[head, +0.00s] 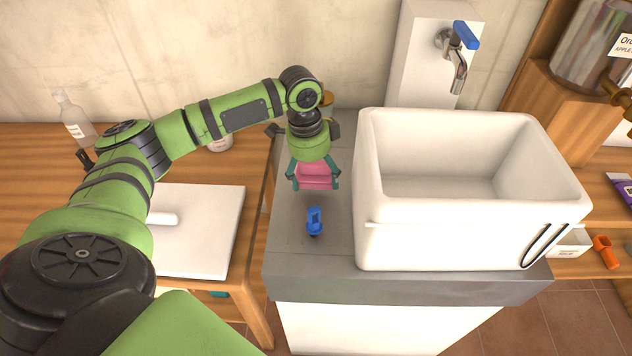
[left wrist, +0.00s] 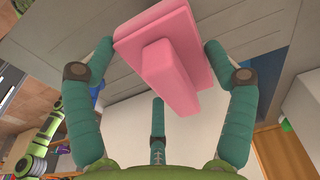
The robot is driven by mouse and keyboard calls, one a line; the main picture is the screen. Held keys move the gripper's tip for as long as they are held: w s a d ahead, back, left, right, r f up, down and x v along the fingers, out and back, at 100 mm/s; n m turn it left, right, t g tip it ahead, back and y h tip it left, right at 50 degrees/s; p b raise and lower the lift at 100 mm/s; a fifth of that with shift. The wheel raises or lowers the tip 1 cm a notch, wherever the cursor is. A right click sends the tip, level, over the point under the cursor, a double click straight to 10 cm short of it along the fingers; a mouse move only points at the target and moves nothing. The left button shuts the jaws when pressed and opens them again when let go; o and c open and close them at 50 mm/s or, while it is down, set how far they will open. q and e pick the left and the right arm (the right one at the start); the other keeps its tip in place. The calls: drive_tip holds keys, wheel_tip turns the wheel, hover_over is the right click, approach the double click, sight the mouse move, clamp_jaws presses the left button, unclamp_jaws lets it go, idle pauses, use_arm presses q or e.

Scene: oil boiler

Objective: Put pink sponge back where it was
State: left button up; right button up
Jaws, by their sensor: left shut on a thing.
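My left gripper (head: 314,178) is shut on the pink sponge (head: 316,172) over the grey counter (head: 290,240), left of the white sink. In the left wrist view the sponge (left wrist: 160,50) is a pink block with a raised bar, and teal fingers of the left gripper (left wrist: 160,60) flank both its sides. I cannot tell whether the sponge touches the counter. My right gripper is in neither view.
A small blue object (head: 314,221) lies on the counter in front of the sponge. The white sink (head: 400,235) stands right, below a blue-handled tap (head: 457,55). A white board (head: 210,225) and a clear bottle (head: 75,120) are on the wooden table left.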

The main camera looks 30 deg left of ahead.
sight(314, 176)
use_arm(q)
wheel_tip(314, 176, down, 4)
drive_tip(key=shift+r, duration=0.25)
drive_tip(key=o, duration=0.6)
drive_tip(key=shift+f, duration=0.15)
drive_tip(key=shift+o, duration=1.3)
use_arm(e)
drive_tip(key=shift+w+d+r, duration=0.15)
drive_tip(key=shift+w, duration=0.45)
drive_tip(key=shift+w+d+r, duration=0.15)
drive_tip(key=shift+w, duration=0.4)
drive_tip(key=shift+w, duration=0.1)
